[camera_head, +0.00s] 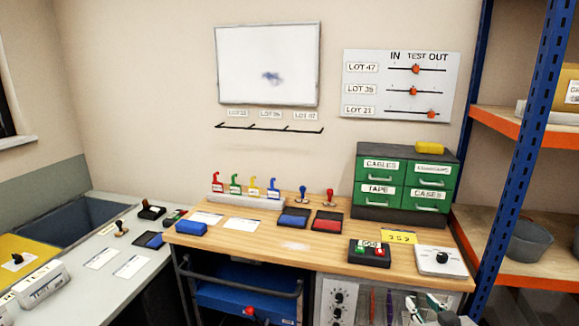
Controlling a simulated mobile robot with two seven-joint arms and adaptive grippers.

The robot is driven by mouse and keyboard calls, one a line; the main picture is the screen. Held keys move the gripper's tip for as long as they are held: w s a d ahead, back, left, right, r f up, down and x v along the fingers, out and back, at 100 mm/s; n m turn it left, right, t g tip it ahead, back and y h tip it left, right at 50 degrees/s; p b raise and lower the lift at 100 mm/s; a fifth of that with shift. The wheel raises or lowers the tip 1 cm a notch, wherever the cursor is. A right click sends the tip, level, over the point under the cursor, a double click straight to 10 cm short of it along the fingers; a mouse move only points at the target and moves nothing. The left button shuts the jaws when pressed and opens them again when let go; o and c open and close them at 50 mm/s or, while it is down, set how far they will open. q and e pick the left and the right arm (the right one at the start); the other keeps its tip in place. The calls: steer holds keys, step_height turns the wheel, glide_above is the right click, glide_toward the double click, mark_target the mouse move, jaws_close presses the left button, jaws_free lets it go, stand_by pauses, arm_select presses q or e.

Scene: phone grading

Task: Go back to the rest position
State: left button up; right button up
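My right gripper (432,304) shows only in part at the bottom edge of the head view, right of centre. It is in front of the workbench's lower panel, below the tabletop and apart from the things on it. It is small and cut off by the frame, so I cannot tell how its fingers stand or whether it holds anything. My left gripper is not in view. The wooden workbench (290,246) stands ahead.
The bench carries a green drawer cabinet (405,185), stamps, a red ink pad (327,222) and a black button box (369,253). A blue-posted shelf (524,130) stands close on the right. A grey counter (95,283) with a sink runs along the left.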

steer(key=s+a+f+n+g+y, duration=0.1)
steer(key=s+a+f, duration=0.2)
steer(key=s+f, duration=0.5)
steer(key=s+a+f+g+y, duration=0.1)
steer(key=s+a+f, duration=0.2)
steer(key=s+f, duration=0.5)
steer(key=s+a+f+n+g, duration=0.1)
steer(key=s+a+f, duration=0.2)
steer(key=s+f, duration=0.6)
step_height(320, 180, down, 2)
steer(key=shift+a+f+n+g+y, duration=0.15)
steer(key=shift+a+n+g+y, duration=0.15)
steer(key=shift+a+y, duration=0.1)
stand_by(1.5)
